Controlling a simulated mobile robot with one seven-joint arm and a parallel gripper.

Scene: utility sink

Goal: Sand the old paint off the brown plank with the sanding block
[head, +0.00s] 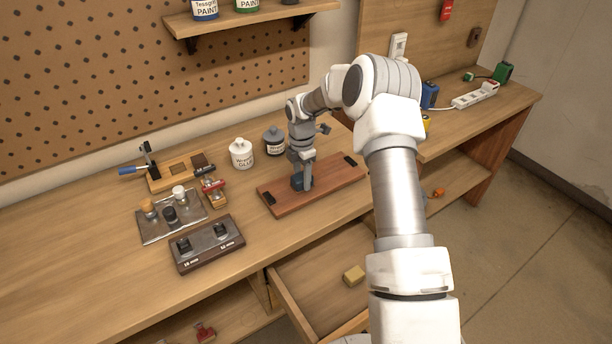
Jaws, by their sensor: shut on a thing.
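The brown plank (328,183) lies flat on the workbench, with a black piece at each end. My gripper (302,178) points down over the plank, left of its middle. It is shut on a small dark blue block, which I take to be the sanding block (297,183). The block is at the plank's surface; I cannot tell whether it presses on it. My gripper hides part of the block and of the plank behind it. No old paint can be made out on the plank at this size.
A white glue jar (241,154) and a dark jar (274,141) stand behind the plank. A dark two-slot holder (207,245) and a metal tray (154,230) lie to the left.

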